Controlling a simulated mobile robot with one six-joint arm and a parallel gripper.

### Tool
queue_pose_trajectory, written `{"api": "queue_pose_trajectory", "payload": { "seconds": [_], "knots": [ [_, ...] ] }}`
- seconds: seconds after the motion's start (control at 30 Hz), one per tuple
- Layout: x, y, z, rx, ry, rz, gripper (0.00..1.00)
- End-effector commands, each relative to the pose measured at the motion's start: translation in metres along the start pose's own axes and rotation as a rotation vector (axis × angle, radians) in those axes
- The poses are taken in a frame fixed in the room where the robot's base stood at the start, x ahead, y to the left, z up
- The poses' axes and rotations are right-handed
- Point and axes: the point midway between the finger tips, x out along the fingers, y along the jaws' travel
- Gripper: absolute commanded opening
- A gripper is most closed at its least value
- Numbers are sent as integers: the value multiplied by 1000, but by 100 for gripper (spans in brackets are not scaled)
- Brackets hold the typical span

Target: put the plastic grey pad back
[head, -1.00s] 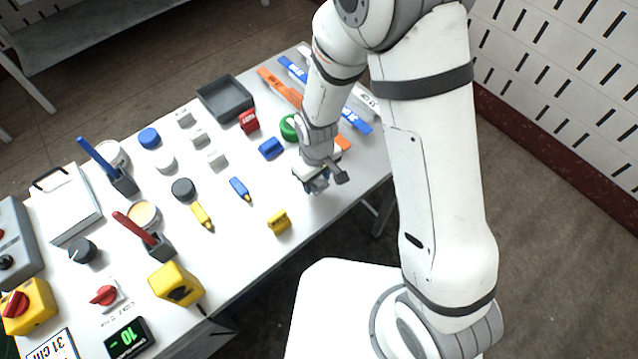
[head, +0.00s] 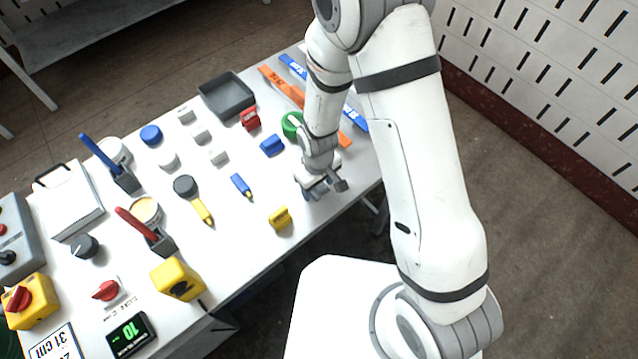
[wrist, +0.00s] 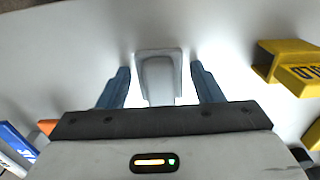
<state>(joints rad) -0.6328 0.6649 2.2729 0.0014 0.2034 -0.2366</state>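A light grey pad (wrist: 158,80) with a wider base stands on the white table in the wrist view, between my two blue fingers with a gap on each side. My gripper (wrist: 160,85) is open and empty around it. In the head view my gripper (head: 322,190) is low over the right part of the table, near the front edge, and hides the pad there.
A yellow block (head: 280,218) is left of my gripper; it also shows at the right in the wrist view (wrist: 290,68). A blue block (head: 272,146), a green ring (head: 292,124) and orange strips (head: 283,88) lie behind. A dark grey tray (head: 228,110) stands at the back.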

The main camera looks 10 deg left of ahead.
Motion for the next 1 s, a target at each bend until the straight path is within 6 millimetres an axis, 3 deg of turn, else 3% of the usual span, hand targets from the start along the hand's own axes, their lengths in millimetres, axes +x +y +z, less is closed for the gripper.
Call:
{"api": "queue_pose_trajectory", "payload": {
  "seconds": [0.47,1.0],
  "knots": [
    [-8,1,-1,1,3,1,66],
    [-97,1,-1,2,6,1,66]
  ]
}}
